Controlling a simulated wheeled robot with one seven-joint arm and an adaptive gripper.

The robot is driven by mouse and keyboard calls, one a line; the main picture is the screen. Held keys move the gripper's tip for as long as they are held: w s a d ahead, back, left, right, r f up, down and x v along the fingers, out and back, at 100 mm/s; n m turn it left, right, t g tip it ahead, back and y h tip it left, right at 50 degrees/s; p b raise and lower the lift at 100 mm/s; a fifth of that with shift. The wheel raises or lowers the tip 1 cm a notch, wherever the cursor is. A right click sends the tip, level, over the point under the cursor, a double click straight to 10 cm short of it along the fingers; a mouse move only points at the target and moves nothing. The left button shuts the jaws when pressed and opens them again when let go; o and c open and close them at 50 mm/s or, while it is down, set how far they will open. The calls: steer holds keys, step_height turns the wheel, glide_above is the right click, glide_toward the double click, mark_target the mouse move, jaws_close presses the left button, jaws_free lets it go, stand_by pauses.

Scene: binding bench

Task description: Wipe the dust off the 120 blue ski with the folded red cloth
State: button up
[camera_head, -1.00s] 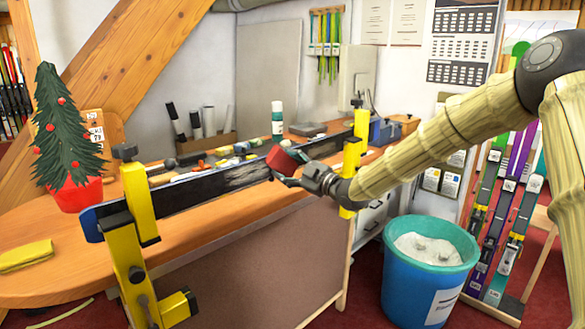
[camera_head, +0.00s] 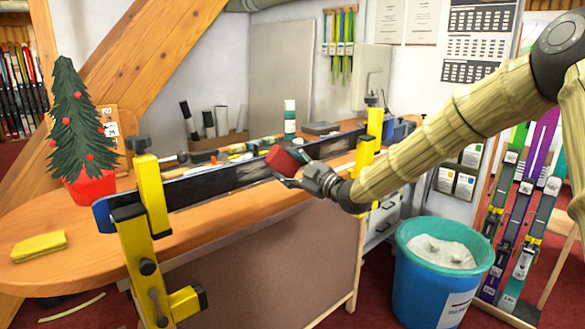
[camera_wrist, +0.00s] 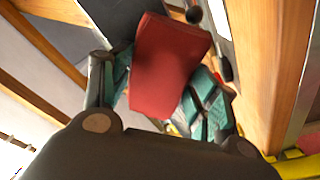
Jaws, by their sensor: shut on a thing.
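The ski (camera_head: 205,187) is clamped in the yellow vise stands along the bench front. Its visible side face is dark with a greyish dusty patch near its middle, and a bit of blue shows at its left tip (camera_head: 102,213). My gripper (camera_head: 292,170) is shut on the folded red cloth (camera_head: 284,160) at the ski's middle right. The cloth also shows between the teal-padded fingers in the wrist view (camera_wrist: 168,68). I cannot tell whether the cloth touches the ski.
The left yellow vise (camera_head: 134,240) and right yellow vise (camera_head: 366,150) stand up past the ski. A small Christmas tree (camera_head: 78,120) and a folded yellow cloth (camera_head: 38,246) are on the bench's left. A blue bin (camera_head: 440,280) stands on the floor at right.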

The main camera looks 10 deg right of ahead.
mark_target(251, 172)
steer(key=shift+s+a+b, duration=0.6)
steer(key=shift+s+a, duration=0.45)
steer(key=shift+a, duration=0.35)
steer(key=shift+s+a+b, duration=0.55)
steer(key=shift+s+a, duration=0.5)
steer(key=shift+a, duration=0.4)
steer(key=shift+s+a+b, duration=0.6)
steer(key=shift+s+a, duration=0.45)
steer(key=shift+a, duration=0.35)
steer(key=shift+d, duration=0.1)
steer(key=shift+r+v, duration=0.15)
steer(key=shift+v, duration=1.3)
steer(key=shift+r+v, duration=0.1)
steer(key=shift+v, duration=1.35)
steer(key=shift+s, duration=0.25)
steer(key=v, duration=0.2)
steer(key=shift+s+r+b, duration=0.1)
steer(key=shift+s+b, duration=0.25)
steer(key=shift+s, duration=0.1)
steer(key=shift+w, duration=0.15)
steer(key=shift+w+d+f+b+x, duration=0.1)
steer(key=shift+x, duration=1.05)
steer(key=shift+w+d+f+b+x, duration=0.1)
steer(key=shift+x, duration=1)
steer(key=shift+w+f+b+x, duration=0.1)
steer(key=shift+x, duration=1.05)
